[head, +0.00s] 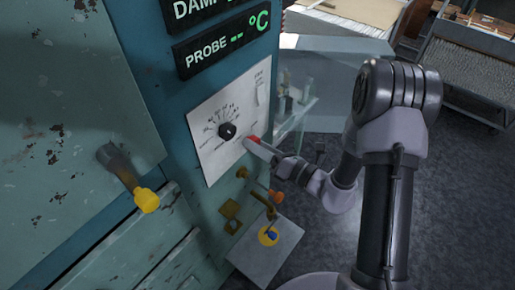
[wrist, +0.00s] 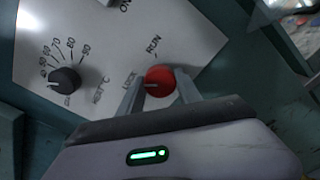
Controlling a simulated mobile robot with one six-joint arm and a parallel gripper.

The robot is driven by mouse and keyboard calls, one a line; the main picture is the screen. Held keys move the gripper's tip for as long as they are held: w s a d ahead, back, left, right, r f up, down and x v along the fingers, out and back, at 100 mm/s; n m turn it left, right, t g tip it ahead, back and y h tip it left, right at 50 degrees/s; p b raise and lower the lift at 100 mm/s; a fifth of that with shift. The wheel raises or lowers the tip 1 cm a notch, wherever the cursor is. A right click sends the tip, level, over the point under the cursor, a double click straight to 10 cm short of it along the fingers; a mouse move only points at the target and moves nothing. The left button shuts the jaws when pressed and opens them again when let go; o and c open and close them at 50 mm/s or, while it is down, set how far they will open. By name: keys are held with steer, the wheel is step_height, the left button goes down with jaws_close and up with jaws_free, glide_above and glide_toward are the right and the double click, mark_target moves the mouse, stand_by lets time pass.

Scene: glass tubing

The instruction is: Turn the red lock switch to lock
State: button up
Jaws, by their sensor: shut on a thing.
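The red lock switch (wrist: 160,79) is a round knob on the white control panel (wrist: 190,40). The labels RUN and LOCK are printed beside it. Its pale pointer mark faces left in the wrist view, toward the LOCK label. My gripper (wrist: 160,90) is shut on the red switch, with one finger on each side of it. In the head view, my gripper (head: 262,147) reaches the panel from the right and covers much of the switch, which shows as a small patch of red (head: 253,139).
A black temperature dial (head: 227,131) sits left of the switch on the same panel. A yellow-tipped handle (head: 146,199) sticks out from the teal cabinet. An orange-tipped lever (head: 277,196) and a blue knob on a yellow disc (head: 269,236) are below the panel.

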steer(key=shift+n+b, duration=0.3)
steer(key=shift+n, duration=0.4)
steer(key=o, duration=1.4)
steer(key=shift+c, duration=0.2)
steer(key=p+v, duration=0.1)
steer(key=v, duration=1.6)
steer(key=shift+s, duration=0.2)
steer(key=shift+d, duration=0.15)
